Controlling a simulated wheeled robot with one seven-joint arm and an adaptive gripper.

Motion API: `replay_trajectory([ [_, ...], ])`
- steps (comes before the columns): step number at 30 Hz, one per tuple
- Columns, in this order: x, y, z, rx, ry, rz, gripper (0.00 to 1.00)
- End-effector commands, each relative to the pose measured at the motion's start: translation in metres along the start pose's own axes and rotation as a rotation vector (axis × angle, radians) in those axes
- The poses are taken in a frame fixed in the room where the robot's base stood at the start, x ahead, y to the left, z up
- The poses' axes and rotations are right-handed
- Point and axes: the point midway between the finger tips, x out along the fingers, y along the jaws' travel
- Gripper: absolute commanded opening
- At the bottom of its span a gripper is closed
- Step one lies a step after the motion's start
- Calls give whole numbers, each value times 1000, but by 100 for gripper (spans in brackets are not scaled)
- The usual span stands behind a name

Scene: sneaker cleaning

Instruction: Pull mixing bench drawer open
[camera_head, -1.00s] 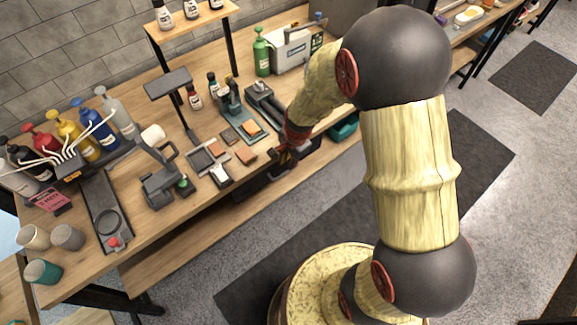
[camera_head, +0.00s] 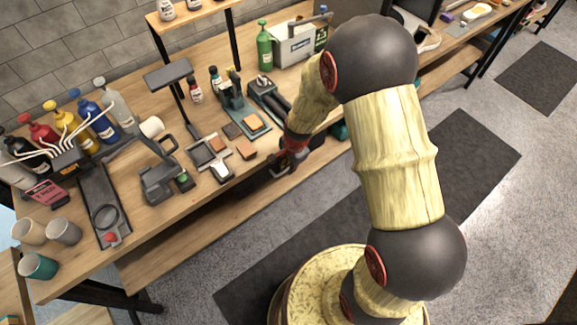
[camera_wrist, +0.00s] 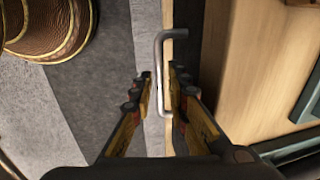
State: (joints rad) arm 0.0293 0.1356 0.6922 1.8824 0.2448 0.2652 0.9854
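The mixing bench (camera_head: 150,232) is a wooden-topped table running across the left of the head view. A grey metal bar handle (camera_wrist: 159,75) shows in the wrist view, beside a narrow wooden edge and a dark strip along the bench front. My gripper (camera_wrist: 161,84) is open around the handle, with one finger on each side of the bar. A small gap shows on the left; contact on the right is unclear. In the head view my gripper (camera_head: 281,166) is at the bench's front edge, and my arm partly hides it. The drawer front is mostly hidden.
The benchtop holds sanding blocks (camera_head: 246,150), a grey dispenser (camera_head: 159,184), pump bottles (camera_head: 75,132) and cups (camera_head: 63,231). A lower wooden shelf (camera_head: 185,245) runs under the bench. The floor with its dark mat (camera_head: 250,262) is open in front.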

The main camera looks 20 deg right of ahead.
Motion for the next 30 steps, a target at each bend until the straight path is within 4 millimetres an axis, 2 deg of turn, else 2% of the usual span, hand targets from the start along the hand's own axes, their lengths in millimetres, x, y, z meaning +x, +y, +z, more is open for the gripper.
replay_trajectory([
  [2,0,0,0,0,0,0,16],
  [11,-1,0,0,0,0,0,0],
  [30,-1,0,0,0,0,0,0],
])
